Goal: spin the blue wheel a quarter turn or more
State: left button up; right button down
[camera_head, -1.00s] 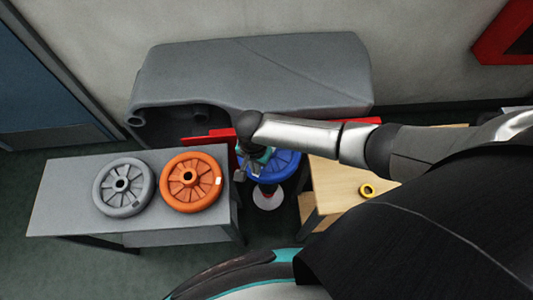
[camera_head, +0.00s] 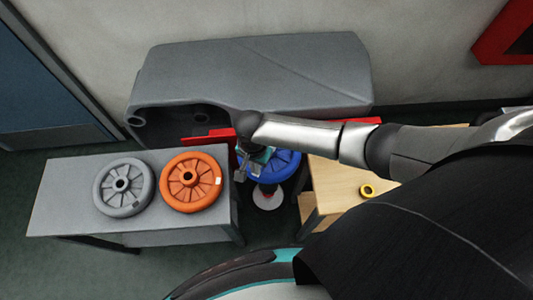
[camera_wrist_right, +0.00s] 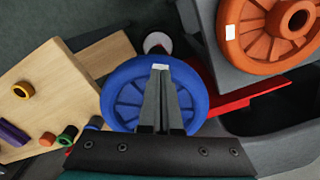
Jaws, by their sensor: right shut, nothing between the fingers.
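The blue wheel (camera_head: 284,164) lies low between the grey table and the wooden table, partly hidden in the head view by my right arm and gripper. My right gripper (camera_head: 241,175) is shut and empty at the wheel's left side. In the right wrist view, the shut fingers (camera_wrist_right: 160,73) reach across the blue wheel (camera_wrist_right: 119,94), their tips near a white label on its rim. I cannot tell whether the tips touch the wheel. My left gripper is not in view.
A grey wheel (camera_head: 123,187) and an orange wheel (camera_head: 191,182) lie on the grey table (camera_head: 60,205). The wooden table (camera_head: 335,180) at right carries a yellow ring (camera_head: 367,191). A large grey tank (camera_head: 260,75) and red bars stand behind.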

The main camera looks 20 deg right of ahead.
aim_at(271, 176)
jog(key=shift+f+b, duration=0.4)
jog(key=shift+f, duration=0.2)
dwell(0.3)
jog(key=shift+s+d+r+p, duration=0.2)
jog(key=shift+s+d+p, duration=0.5)
jog(key=shift+p, duration=0.3)
jog(key=shift+d, duration=0.15)
jog(key=shift+f, duration=0.15)
jog(key=shift+s+d+p, duration=0.35)
jog(key=shift+d+p, duration=0.15)
jog(key=shift+d, duration=0.2)
jog(key=shift+s+d+f, duration=0.1)
jog(key=shift+s+d, duration=0.05)
jog(key=shift+d, duration=0.1)
